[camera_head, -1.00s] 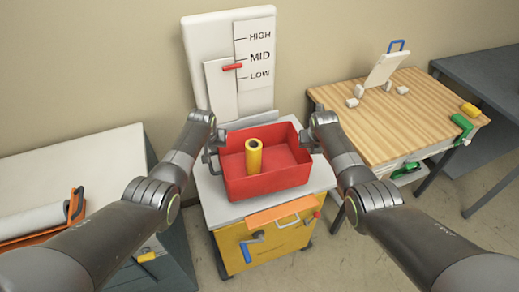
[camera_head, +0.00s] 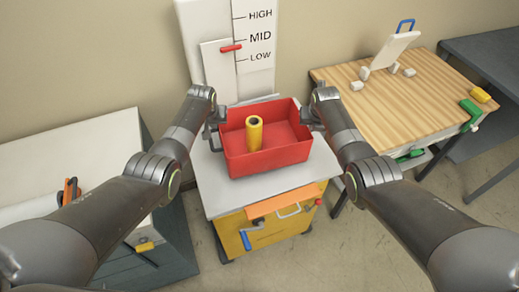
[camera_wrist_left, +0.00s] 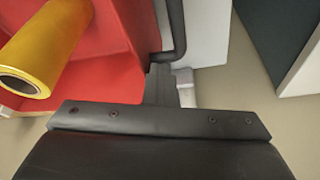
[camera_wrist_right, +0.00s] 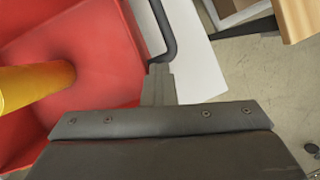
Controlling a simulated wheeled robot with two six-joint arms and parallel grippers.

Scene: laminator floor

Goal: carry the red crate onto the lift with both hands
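The red crate (camera_head: 268,162) is over the pale top of the lift (camera_head: 213,190), with no clear gap under it. A yellow roll (camera_head: 254,138) stands upright inside it. My left gripper (camera_head: 209,130) is at the crate's left handle, and my right gripper (camera_head: 314,119) is at its right handle. In the left wrist view the fingers (camera_wrist_left: 162,86) meet the dark handle (camera_wrist_left: 174,30) and look shut on it. In the right wrist view the fingers (camera_wrist_right: 158,84) likewise look shut on the other handle (camera_wrist_right: 165,30). The fingertips are partly hidden.
Behind the crate a white panel (camera_head: 262,75) reads HIGH, MID and LOW, with a red pointer (camera_head: 231,48) near MID. A wooden-topped bench (camera_head: 400,110) stands right, close to my right arm. A grey cabinet (camera_head: 165,250) stands left. Bare floor (camera_head: 330,265) shows in front.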

